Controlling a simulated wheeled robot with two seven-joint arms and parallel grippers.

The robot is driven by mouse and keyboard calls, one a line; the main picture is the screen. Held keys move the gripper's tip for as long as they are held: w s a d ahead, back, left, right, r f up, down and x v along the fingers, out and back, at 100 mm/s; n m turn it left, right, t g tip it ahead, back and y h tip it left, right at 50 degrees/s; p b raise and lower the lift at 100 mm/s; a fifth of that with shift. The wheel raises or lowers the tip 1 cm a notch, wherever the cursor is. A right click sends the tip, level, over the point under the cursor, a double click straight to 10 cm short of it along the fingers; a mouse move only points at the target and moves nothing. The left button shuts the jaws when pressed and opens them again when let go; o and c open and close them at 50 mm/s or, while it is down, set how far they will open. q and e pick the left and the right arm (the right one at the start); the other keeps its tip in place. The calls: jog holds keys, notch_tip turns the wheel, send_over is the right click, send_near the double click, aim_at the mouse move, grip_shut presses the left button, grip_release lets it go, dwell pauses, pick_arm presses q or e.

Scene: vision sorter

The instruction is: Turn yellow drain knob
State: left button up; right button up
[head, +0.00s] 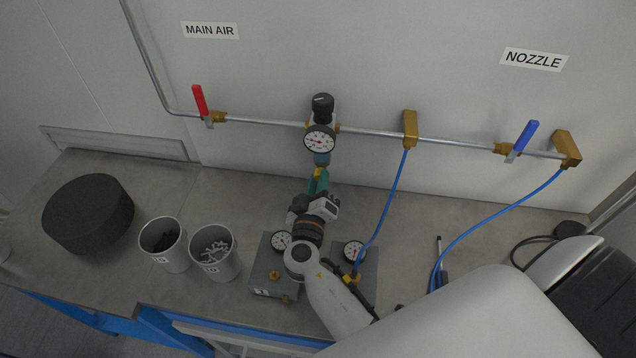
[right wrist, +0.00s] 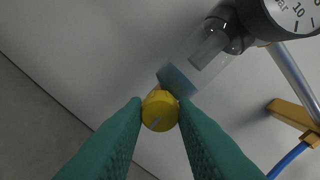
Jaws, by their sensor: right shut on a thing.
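The yellow drain knob (right wrist: 160,110) sits at the lower end of the filter bowl (right wrist: 200,60) under the pressure gauge. In the right wrist view it lies between the tips of my two green fingers. In the head view a bit of the yellow knob (head: 318,170) shows just below the bowl. My right gripper (head: 317,181) reaches up to it from below and is shut on it; it also shows in the right wrist view (right wrist: 159,114). My left gripper is not in view.
The pressure gauge (head: 320,139) hangs on the pipe along the wall. A red valve handle (head: 200,100) is at left, a blue one (head: 527,135) at right. Blue hoses (head: 392,190) hang down. Two cups (head: 213,254) and a black round block (head: 88,213) stand on the bench.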

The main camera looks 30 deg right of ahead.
jog(key=shift+n+p, duration=0.45)
jog(key=shift+n, duration=6.85)
jog(key=o, duration=1)
jog(key=shift+w, duration=0.1)
jog(key=shift+f, duration=0.1)
